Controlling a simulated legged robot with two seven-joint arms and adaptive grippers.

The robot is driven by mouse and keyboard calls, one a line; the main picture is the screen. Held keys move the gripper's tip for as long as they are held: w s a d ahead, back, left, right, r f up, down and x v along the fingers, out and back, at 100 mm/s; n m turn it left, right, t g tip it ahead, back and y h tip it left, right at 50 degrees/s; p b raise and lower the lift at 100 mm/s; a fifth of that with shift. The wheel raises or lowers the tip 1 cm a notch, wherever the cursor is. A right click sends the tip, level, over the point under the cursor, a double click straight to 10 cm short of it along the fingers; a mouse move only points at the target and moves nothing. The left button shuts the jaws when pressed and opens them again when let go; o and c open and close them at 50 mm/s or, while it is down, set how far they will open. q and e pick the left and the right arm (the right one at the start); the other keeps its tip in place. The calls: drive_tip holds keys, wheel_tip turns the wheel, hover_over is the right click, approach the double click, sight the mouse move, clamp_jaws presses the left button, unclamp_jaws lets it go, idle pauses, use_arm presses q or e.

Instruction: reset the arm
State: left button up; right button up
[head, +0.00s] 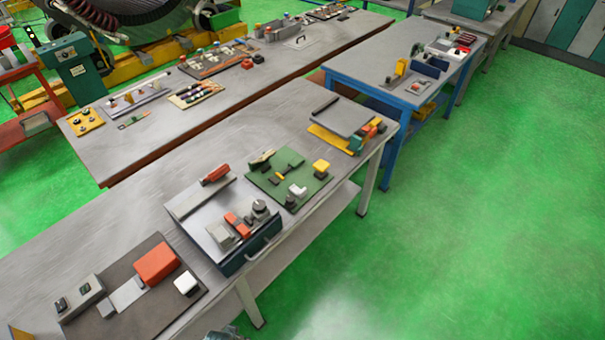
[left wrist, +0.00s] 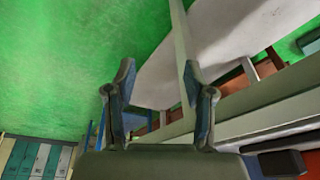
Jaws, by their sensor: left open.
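My left gripper (left wrist: 158,76) shows in the left wrist view with its two fingers spread apart and nothing between them. Beyond the fingers are green floor and the pale legs and shelf of a workbench. In the head view a small dark part of my arm shows at the bottom edge, too cut off to tell which arm. My right gripper is in neither view.
The near grey workbench (head: 135,212) carries a dark board with a red block (head: 156,263), a metal tray (head: 192,204), a green board (head: 262,182) and a black-framed tray (head: 342,117). Green floor (head: 470,220) is clear at the right. A blue-legged table (head: 375,72) stands behind.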

use_arm(q)
drive_tip(key=s+a+f+g+b, duration=0.1)
drive_tip(key=s+f, duration=0.2)
drive_tip(key=f, duration=0.9)
drive_tip(key=s+f+b, duration=0.1)
drive_tip(key=s+f, duration=0.2)
drive_tip(key=f, duration=0.9)
drive_tip(key=s+a+f+g, duration=0.1)
drive_tip(key=s+a+f, duration=0.1)
drive_tip(key=s+f, duration=1)
drive_tip(key=shift+s+a+f+b, duration=0.25)
drive_tip(key=shift+s+a+b, duration=0.1)
drive_tip(key=shift+s, duration=1.1)
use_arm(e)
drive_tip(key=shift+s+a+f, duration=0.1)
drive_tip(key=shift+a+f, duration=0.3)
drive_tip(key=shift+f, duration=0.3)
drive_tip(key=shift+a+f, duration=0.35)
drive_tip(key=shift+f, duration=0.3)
